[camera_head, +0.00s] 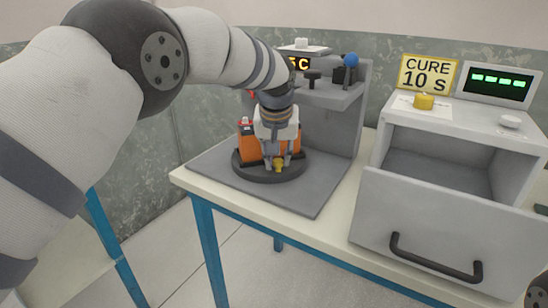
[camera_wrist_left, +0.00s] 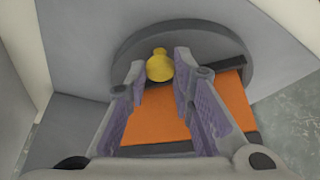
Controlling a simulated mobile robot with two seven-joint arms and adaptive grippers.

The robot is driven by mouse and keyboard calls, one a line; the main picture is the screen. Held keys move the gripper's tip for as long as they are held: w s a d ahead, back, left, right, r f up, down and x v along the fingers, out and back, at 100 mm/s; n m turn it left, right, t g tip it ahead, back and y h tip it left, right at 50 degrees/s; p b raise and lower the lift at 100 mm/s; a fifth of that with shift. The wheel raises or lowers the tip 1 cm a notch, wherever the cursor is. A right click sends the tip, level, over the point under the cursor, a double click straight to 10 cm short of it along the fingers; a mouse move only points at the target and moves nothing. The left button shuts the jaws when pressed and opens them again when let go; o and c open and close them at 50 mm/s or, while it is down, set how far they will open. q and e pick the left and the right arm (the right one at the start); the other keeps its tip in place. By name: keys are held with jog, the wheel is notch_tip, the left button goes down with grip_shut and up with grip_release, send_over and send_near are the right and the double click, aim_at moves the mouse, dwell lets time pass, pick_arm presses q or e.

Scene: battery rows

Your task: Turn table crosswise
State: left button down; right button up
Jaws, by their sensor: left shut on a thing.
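The turntable is a dark round disc (camera_head: 248,174) on a grey base plate; it also shows in the left wrist view (camera_wrist_left: 215,38). An orange battery block (camera_head: 248,146) with dark ends sits on the disc, partly hidden behind my gripper. The block also shows in the wrist view (camera_wrist_left: 158,120), below and between the fingers. A yellow knob (camera_wrist_left: 160,67) stands near the disc's edge. My left gripper (camera_head: 278,160) points down over the disc, shut on the yellow knob, with one finger on each side of it. My right gripper is out of view.
The grey base plate (camera_head: 308,200) lies on a pale table with blue legs (camera_head: 205,250). Behind is a grey stand with a blue ball knob (camera_head: 350,60). At right, a cure box with a yellow button (camera_head: 424,101) has its handled front drawer (camera_head: 430,235) pulled out.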

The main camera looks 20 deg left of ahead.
pick_arm(q)
jog(key=shift+w+d+f+n, duration=0.1)
jog(key=shift+d+f+n, duration=0.05)
jog(key=shift+d+n, duration=0.2)
dwell(0.5)
jog(key=c, duration=1.4)
grip_release()
jog(key=shift+a, duration=0.1)
jog(key=shift+o, duration=0.2)
